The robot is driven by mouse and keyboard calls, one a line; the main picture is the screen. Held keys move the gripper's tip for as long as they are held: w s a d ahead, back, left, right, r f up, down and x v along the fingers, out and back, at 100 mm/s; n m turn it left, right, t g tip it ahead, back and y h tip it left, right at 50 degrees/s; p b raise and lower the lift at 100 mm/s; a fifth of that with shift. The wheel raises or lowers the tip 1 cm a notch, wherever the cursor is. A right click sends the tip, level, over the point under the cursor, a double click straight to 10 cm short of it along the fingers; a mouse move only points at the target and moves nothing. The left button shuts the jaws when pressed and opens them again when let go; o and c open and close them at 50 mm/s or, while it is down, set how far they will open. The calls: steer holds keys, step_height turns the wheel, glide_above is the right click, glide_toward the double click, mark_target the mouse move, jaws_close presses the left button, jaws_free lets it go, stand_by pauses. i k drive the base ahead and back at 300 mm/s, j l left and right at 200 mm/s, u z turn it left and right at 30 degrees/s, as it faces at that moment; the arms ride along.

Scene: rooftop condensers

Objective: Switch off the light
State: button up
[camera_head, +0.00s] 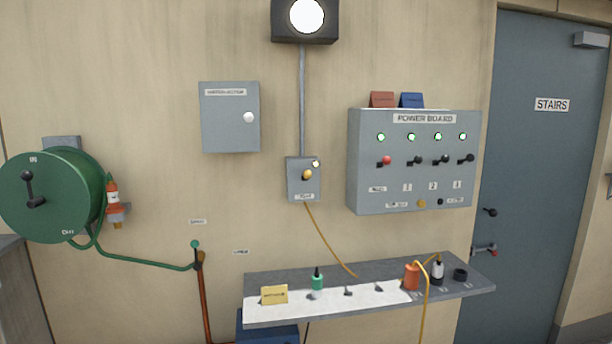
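A round lamp (307,16) in a dark square housing glows bright white at the top of the wall. A grey conduit runs straight down from it to a small grey switch box (303,190). The box carries a yellow-orange knob (307,174), a small lit indicator (316,164) above it and a label too small to read surely. A yellow cord hangs from the box down to the shelf. My gripper is not in view.
A power board (413,200) with several levers and lit indicators hangs right of the switch box. A grey cabinet (230,130) hangs left. A green hose reel (52,195) is at far left. A cluttered shelf (470,288) juts out below. A stairs door (540,170) stands right.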

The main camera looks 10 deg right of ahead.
mark_target(307, 174)
steer(key=i+j, duration=0.1)
steer(key=i, duration=0.6)
steer(key=i+j, duration=0.1)
steer(key=i, duration=1.35)
steer(key=j+z, duration=0.05)
